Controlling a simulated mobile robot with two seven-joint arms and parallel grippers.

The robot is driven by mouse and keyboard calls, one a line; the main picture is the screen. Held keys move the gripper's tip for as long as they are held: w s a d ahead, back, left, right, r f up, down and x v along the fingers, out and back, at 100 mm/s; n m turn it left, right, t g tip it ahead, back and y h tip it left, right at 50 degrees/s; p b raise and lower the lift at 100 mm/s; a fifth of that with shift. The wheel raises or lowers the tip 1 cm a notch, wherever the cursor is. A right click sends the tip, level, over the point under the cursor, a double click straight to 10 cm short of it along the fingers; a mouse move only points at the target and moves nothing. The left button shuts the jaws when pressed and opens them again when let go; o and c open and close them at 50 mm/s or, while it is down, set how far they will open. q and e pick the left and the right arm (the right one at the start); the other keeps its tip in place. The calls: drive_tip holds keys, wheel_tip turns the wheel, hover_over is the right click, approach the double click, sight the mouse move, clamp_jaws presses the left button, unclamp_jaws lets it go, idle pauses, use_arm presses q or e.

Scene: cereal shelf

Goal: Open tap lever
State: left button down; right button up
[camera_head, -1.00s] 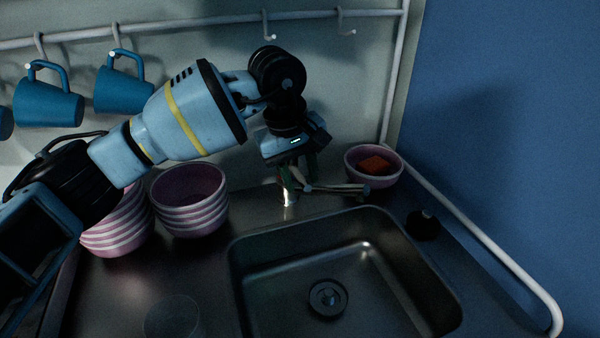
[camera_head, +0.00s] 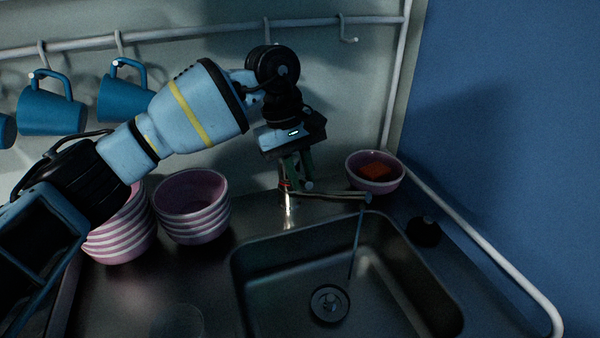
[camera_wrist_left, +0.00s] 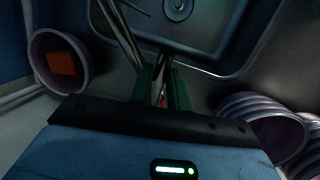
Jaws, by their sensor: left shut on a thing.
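The metal tap (camera_head: 330,196) stands behind the sink, its spout reaching right over the basin. A thin stream of water (camera_head: 356,240) runs from the spout's end into the sink. My left gripper (camera_head: 297,180) is right above the tap's base, pointing down, its green fingers shut on the tap lever. The lever is mostly hidden by the fingers in the head view. In the left wrist view, a small part of the lever shows between the fingers (camera_wrist_left: 161,90), with the spout (camera_wrist_left: 122,32) beside them. My right gripper is not in view.
The steel sink (camera_head: 243,270) has a round drain (camera_head: 329,304). A pink bowl (camera_head: 360,184) with an orange sponge (camera_head: 376,171) stands right of the tap. Stacked pink bowls (camera_head: 195,215) stand at left. Blue mugs (camera_head: 50,110) hang from a rail. A dark round object (camera_head: 424,232) sits right of the sink.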

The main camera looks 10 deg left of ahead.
use_arm(q)
drive_tip(key=c, duration=1.3)
unclamp_jaws()
drive_tip(key=shift+c, duration=0.2)
drive_tip(key=shift+r, duration=0.1)
drive_tip(key=v, duration=0.7)
drive_tip(key=shift+r, duration=0.25)
drive_tip(key=shift+f, duration=0.1)
